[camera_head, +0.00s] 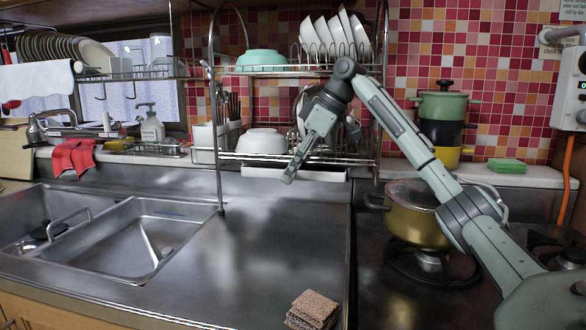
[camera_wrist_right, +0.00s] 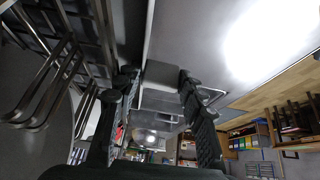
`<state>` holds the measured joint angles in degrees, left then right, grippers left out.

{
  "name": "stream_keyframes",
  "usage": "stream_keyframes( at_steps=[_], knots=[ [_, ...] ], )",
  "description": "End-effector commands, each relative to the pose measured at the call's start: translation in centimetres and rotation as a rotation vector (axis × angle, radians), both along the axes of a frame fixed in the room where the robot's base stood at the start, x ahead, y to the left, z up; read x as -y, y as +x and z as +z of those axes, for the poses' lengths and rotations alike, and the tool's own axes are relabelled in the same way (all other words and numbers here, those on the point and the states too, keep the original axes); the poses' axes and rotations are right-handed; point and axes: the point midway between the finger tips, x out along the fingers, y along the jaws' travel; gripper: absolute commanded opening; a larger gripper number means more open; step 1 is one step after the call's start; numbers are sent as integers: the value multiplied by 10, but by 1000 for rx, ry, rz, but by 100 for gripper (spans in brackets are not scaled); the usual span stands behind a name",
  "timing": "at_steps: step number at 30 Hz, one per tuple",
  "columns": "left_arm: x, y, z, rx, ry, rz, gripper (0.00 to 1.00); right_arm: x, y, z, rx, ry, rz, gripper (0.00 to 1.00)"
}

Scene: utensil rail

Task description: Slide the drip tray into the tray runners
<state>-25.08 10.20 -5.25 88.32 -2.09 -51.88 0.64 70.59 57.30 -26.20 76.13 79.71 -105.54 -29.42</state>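A pale tray-like strip (camera_head: 292,174), which looks like the drip tray, sits level under the lower shelf of the dish rack (camera_head: 300,157), at the back of the counter. The runners cannot be made out clearly. My right gripper (camera_head: 290,178) reaches down in front of the rack's lower shelf, with a finger tip overlapping the strip in the picture; contact cannot be told. My left gripper is not in view.
A gold pot (camera_head: 416,215) is on the stove at right. A sink (camera_head: 130,235) is at left. A brown block stack (camera_head: 313,308) lies at the front; the steel counter between is clear.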

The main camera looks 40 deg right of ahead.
Motion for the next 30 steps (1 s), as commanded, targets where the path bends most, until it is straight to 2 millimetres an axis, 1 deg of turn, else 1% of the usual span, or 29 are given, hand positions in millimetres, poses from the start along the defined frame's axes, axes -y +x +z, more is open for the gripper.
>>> stream_keyframes(
  at_steps=[1,4,16,19,23,30],
  knots=[
    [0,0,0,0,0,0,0,1,1,1,7,0,-4,50],
    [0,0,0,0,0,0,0,1,1,2,8,0,-4,62],
    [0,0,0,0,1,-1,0,4,2,2,11,-2,-11,62],
    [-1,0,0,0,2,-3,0,5,0,6,12,-2,-12,62],
    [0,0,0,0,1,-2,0,9,-5,18,13,-1,-13,62],
    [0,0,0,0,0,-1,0,16,-21,50,10,0,-5,62]
  ],
)
